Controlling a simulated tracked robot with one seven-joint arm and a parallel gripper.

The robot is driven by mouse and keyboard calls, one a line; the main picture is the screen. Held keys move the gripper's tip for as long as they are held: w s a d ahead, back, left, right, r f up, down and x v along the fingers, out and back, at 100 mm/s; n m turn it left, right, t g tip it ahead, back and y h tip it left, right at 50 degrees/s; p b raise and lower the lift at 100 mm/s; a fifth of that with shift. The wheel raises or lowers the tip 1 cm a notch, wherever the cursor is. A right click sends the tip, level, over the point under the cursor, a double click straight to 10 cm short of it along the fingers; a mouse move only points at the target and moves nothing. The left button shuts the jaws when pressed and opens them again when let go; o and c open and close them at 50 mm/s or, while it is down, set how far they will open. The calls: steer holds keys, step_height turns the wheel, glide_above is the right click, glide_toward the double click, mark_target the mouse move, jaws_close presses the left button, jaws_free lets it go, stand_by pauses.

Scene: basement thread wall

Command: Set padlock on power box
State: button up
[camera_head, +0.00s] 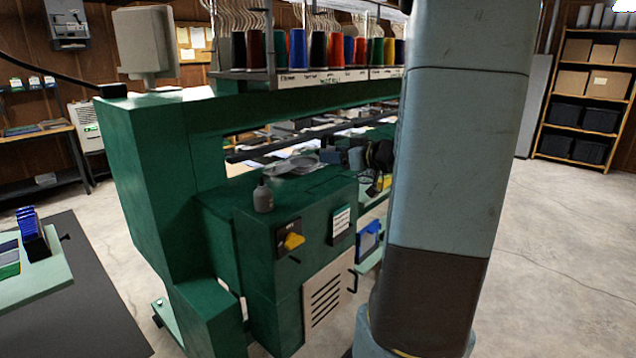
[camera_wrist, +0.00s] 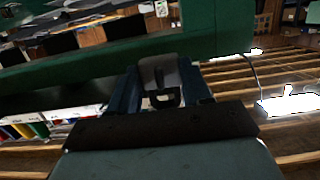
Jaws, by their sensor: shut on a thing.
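In the wrist view my gripper (camera_wrist: 161,88) is shut on a grey padlock (camera_wrist: 158,72), which sits between the two blue-grey fingers with a loop shape showing. In the head view my gripper (camera_head: 345,158) is partly hidden behind my arm, above the right end of the green box top; the padlock cannot be made out there.
A grey bottle (camera_head: 263,197) and a clear dish (camera_head: 297,165) stand on the cabinet top. A rail with several thread cones (camera_head: 298,48) runs above. A blue holder (camera_head: 368,243) sits right of the cabinet. The floor at right is clear up to the shelf (camera_head: 585,95).

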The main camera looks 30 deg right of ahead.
steer(key=w+f, duration=0.3)
steer(key=w, duration=0.2)
glide_above(321, 187)
steer(key=f, duration=0.4)
steer(key=shift+s+f, duration=0.15)
steer(key=shift+s, duration=0.05)
steer(key=shift+w+f, duration=0.3)
steer(key=shift+f, duration=1.65)
steer(key=o, duration=1.2)
steer(key=shift+f, duration=0.1)
steer(key=v, duration=1.2)
